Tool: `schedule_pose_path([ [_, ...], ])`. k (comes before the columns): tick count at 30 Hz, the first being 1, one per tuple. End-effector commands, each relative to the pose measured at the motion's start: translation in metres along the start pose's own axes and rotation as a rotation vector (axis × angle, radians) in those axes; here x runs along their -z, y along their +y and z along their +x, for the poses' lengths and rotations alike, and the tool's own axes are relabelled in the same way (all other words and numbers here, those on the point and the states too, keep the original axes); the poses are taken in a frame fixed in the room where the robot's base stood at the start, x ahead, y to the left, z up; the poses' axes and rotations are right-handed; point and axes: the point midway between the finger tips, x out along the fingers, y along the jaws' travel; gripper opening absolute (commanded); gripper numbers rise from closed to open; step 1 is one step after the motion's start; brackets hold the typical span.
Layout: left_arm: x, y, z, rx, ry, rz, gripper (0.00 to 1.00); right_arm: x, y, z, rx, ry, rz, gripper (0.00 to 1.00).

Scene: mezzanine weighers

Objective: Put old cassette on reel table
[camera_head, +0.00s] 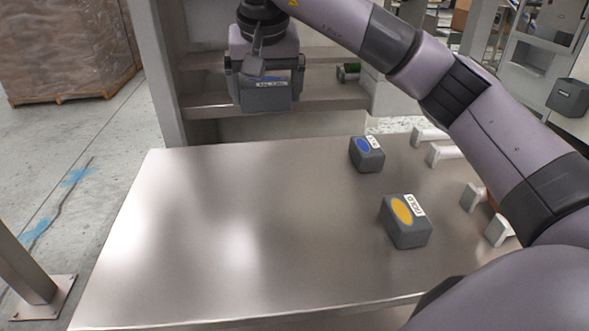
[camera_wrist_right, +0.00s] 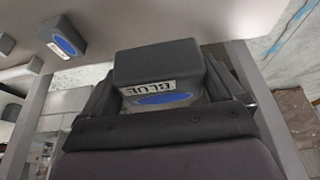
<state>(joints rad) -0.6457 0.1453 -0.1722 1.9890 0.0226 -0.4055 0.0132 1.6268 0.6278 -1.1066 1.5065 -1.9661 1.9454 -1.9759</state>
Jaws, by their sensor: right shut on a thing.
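My right gripper (camera_head: 265,84) is shut on a dark grey cassette (camera_head: 266,98), held in the air beyond the table's far edge, in front of the shelves. In the right wrist view the held cassette (camera_wrist_right: 155,66) has a blue oval and a white label reading BLUE, upside down. A second grey cassette with a blue oval (camera_head: 370,160) stands on the steel table (camera_head: 215,240), right of centre. A grey cassette with a yellow oval (camera_head: 410,236) stands nearer me; its label seems to read GOLD. I cannot tell which surface is the reel table. My left gripper is out of view.
Pale upright brackets (camera_head: 474,196) line the table's right side. The table's left and middle are clear. A wrapped pallet load (camera_head: 65,45) stands at the far left.

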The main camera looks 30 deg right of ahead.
Motion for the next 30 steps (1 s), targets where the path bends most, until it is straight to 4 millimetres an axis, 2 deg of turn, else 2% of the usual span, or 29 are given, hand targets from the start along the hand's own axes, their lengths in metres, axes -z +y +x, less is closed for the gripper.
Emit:
schedule_pose_path([
  [1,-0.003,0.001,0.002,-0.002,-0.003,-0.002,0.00,-0.007,0.001,0.016,-0.002,-0.004,-0.001,0.62],
  [6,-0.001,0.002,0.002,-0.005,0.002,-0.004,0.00,-0.025,0.001,0.058,-0.002,-0.004,-0.001,0.62],
  [12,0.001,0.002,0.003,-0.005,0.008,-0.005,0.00,-0.040,0.001,0.096,-0.001,-0.002,0.000,0.62],
  [20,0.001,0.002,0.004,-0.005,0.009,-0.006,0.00,-0.047,0.000,0.114,0.000,0.000,0.001,0.62],
  [27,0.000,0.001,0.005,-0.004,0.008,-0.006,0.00,-0.061,0.000,0.145,-0.001,-0.002,-0.001,0.62],
  [30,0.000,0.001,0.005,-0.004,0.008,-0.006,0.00,-0.061,0.000,0.147,0.001,0.002,0.000,0.62],
])
